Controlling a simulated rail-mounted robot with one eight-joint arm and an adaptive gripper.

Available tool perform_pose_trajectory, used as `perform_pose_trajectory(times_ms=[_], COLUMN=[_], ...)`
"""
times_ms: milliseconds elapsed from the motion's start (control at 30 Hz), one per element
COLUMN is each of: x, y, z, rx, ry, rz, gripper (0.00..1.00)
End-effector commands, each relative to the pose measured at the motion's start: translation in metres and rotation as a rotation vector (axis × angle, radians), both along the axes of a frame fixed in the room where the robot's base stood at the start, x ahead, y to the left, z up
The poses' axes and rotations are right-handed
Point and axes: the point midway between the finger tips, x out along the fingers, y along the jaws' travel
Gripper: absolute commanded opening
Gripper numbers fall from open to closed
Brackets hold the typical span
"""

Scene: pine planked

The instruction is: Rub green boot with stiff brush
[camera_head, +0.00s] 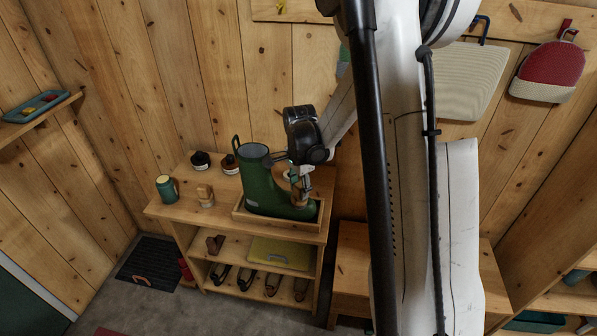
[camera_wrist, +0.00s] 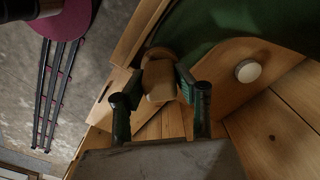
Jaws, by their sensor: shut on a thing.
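The green boot (camera_head: 261,182) stands upright in a shallow wooden tray (camera_head: 270,224) on top of the shelf unit, its toe to the right. Its green surface also fills the upper right of the wrist view (camera_wrist: 230,18). My gripper (camera_head: 300,187) is over the front of the boot. In the wrist view my gripper (camera_wrist: 160,98) is shut on a small brown wooden piece (camera_wrist: 159,79), which looks like the handle of the stiff brush. The bristles are hidden, so I cannot tell whether they touch the boot.
A green mug (camera_head: 166,188), a small wooden item (camera_head: 205,195) and two dark jars (camera_head: 200,161) stand left of the tray. Shoes fill the lower shelf (camera_head: 248,279). The plank wall is close behind. A wall shelf (camera_head: 40,118) juts out at left.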

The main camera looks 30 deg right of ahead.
Motion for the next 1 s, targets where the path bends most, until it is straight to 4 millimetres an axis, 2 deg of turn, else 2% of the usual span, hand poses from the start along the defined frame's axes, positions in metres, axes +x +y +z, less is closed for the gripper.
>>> perform_pose_trajectory(times_ms=[133,200,300,833,1000], x=[-0.011,-0.01,-0.01,-0.009,-0.009], y=[0.008,0.007,0.008,0.01,0.01], z=[-0.002,0.007,0.033,0.077,0.085], rx=[0.0,0.0,0.0,0.0,0.0], ry=[0.0,0.0,0.0,0.0,0.0], rz=[-0.001,-0.001,0.0,0.003,0.004], gripper=[0.0,0.0,0.0,0.0,0.0])
